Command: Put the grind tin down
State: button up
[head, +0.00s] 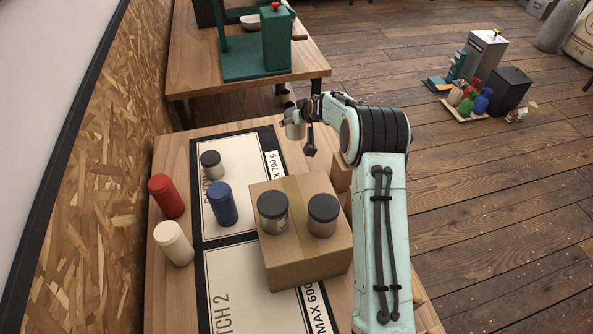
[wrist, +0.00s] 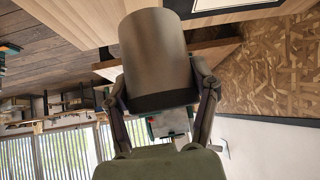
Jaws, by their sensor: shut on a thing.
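My gripper (head: 301,124) is shut on a grey metal tin, which I take to be the grind tin (head: 293,131). It is held in the air over the far right part of the table, beyond the cardboard box. In the wrist view the grind tin (wrist: 155,50) fills the upper middle, with a dark band at its lower end. The two fingers of my gripper (wrist: 163,98) clasp it from either side near that band. Its underside is not clear in either view.
A cardboard box (head: 310,262) bears two dark-lidded tins (head: 273,212). On the mat (head: 238,157) stand a small lidded tin (head: 210,165) and a blue canister (head: 222,205). Red (head: 166,196) and white (head: 174,243) canisters stand at left.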

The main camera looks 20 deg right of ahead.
jog(key=s+r+n+y, duration=0.2)
jog(key=s+r, duration=0.6)
jog(key=s, duration=0.2)
jog(key=r+n+g+y, duration=0.1)
jog(key=r+n+y, duration=0.1)
jog(key=n, duration=0.1)
send_over(301, 191)
notch_tip(301, 191, down, 6)
jog(key=shift+s+r, duration=0.1)
jog(key=shift+f, duration=0.25)
jog(key=o, duration=1.2)
